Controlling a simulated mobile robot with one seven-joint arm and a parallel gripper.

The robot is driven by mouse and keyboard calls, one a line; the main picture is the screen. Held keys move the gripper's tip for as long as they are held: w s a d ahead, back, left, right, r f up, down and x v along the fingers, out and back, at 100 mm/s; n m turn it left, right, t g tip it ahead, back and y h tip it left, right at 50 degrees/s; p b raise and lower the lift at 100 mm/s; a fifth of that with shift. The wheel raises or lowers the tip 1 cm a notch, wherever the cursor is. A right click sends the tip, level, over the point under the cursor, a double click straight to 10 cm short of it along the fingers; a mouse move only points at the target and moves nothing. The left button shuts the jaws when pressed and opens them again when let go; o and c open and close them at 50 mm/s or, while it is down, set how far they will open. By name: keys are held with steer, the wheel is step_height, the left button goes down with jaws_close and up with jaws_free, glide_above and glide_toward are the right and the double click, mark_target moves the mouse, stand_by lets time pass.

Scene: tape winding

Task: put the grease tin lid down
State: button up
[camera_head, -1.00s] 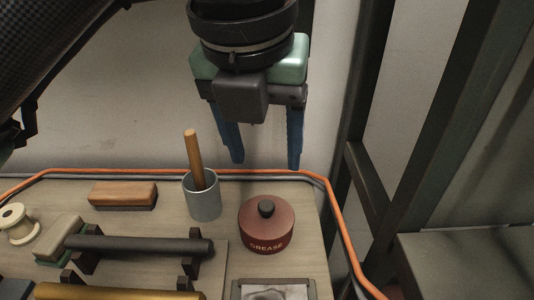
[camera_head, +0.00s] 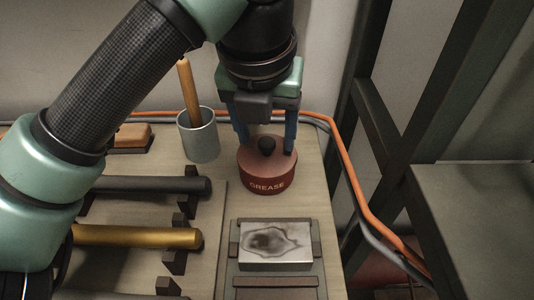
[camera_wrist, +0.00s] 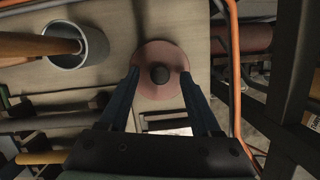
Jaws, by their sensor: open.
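The grease tin (camera_head: 267,182) is a round dark red tin marked GREASE, standing on the table near its right edge. Its lid (camera_head: 252,156), with a dark round knob (camera_head: 266,143), lies on top of the tin. In the wrist view the lid (camera_wrist: 160,92) and knob (camera_wrist: 159,74) show ahead of the fingertips. My gripper (camera_head: 264,148) is open, with its two blue fingers spread wide on either side of the knob. I cannot tell whether the fingertips touch the lid.
A grey cup (camera_head: 200,138) with a wooden-handled tool stands left of the tin. A block with a stained metal top (camera_head: 276,243) lies in front. Dark and brass rods (camera_head: 140,237) rest on supports at left. An orange cable (camera_head: 345,175) runs along the right edge.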

steer(key=shift+w+f, duration=0.1)
steer(key=shift+f, duration=0.25)
jaws_close()
steer(key=shift+r, duration=0.1)
